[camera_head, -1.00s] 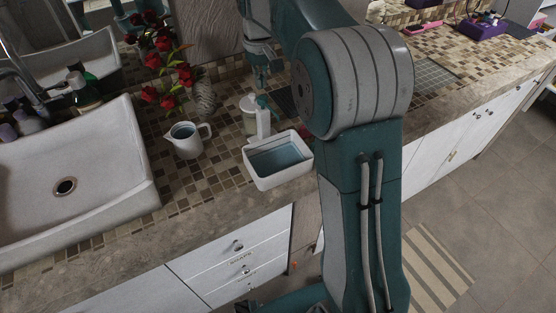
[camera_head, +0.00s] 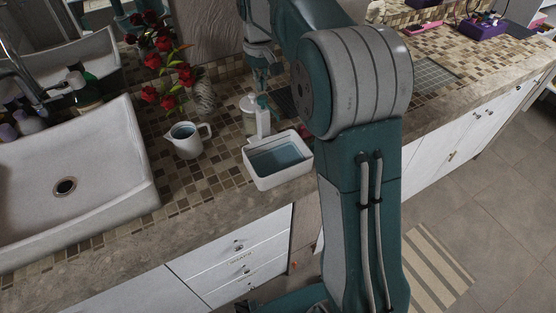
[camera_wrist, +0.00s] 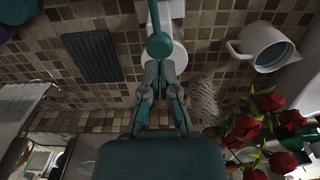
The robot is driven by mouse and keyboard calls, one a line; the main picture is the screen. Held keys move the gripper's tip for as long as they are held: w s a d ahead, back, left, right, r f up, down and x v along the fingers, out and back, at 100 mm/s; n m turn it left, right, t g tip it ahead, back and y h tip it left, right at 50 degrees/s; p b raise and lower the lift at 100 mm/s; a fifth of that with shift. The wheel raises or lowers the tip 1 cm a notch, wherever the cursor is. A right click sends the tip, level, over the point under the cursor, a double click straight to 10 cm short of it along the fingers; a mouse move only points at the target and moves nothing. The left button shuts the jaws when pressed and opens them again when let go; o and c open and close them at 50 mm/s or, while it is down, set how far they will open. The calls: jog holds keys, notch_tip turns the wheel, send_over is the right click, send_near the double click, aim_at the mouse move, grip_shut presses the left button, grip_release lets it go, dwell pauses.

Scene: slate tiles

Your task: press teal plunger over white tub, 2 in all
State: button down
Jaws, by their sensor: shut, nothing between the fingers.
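In the wrist view the plunger's round teal head (camera_wrist: 159,46) shows clearly, with part of the white tub (camera_wrist: 176,9) at the top edge. My gripper (camera_head: 263,89) is shut and empty, pointing down just above the plunger. In the wrist view my gripper's fingertips (camera_wrist: 160,68) appear close beside the plunger head; whether they touch is unclear.
A white pitcher (camera_head: 187,140) stands left of the tub, with red roses (camera_head: 168,75) in a vase behind it. A white sink (camera_head: 75,160) fills the left. A dark ribbed mat (camera_wrist: 92,57) lies beside the bottle. The counter's front edge runs close before the tub.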

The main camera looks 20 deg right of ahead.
aim_at(262, 97)
jog(key=shift+f, duration=0.15)
dwell(0.4)
jog(key=shift+f, duration=1.8)
jog(key=shift+r, duration=1.95)
jog(key=shift+f, duration=0.15)
jog(key=shift+f, duration=1.8)
jog(key=shift+r, duration=1.95)
jog(key=shift+r, duration=0.1)
